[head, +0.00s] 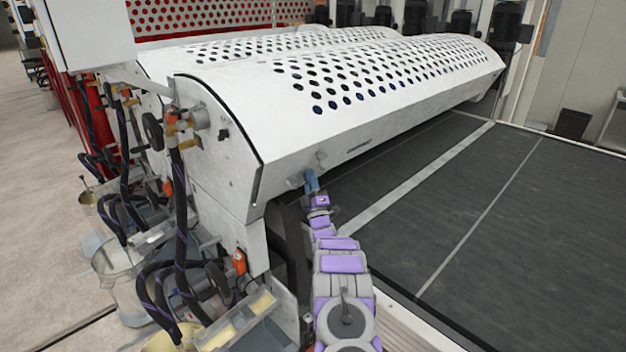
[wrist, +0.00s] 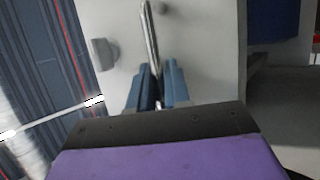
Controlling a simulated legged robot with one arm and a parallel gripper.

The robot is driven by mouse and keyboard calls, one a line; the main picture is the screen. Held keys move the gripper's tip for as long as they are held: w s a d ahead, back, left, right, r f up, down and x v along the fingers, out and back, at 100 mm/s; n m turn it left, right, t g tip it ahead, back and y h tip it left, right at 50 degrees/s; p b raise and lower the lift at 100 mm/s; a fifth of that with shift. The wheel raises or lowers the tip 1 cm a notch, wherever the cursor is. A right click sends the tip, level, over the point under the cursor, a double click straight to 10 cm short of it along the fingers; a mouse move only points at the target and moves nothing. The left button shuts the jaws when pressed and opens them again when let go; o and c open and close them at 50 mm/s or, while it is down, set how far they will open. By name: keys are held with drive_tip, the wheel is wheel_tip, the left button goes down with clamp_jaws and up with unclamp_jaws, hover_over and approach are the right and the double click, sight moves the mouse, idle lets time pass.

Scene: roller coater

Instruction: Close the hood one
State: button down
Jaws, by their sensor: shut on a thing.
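The hood (head: 350,85) is a long white curved cover with rows of round holes, lying over the roller coater. Its lower front edge sits just above the dark conveyor belt. My gripper (head: 311,181) is at the hood's near lower corner. In the wrist view, the blue fingers of my gripper (wrist: 157,85) are shut around a thin metal handle (wrist: 150,40) on a white panel. The lower part of the handle is hidden between the fingers.
The dark belt (head: 480,200) spreads to the right, with pale stripes. Valves and black hoses (head: 180,200) hang at the machine's left end, above buckets (head: 125,265).

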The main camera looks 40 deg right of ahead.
drive_tip(key=shift+w+a+f, duration=0.25)
drive_tip(key=shift+a+f, duration=0.2)
drive_tip(key=shift+f, duration=0.35)
drive_tip(key=c, duration=1.4)
unclamp_jaws()
drive_tip(key=shift+a+f, duration=0.1)
drive_tip(key=shift+a, duration=0.05)
drive_tip(key=shift+c, duration=0.2)
drive_tip(key=s+a+f, duration=0.2)
drive_tip(key=s+f, duration=0.1)
drive_tip(key=s, duration=0.5)
drive_tip(key=shift+s+a+f+g, duration=0.15)
drive_tip(key=shift+s+a+g, duration=0.15)
drive_tip(key=shift+s, duration=0.05)
drive_tip(key=shift+b, duration=0.5)
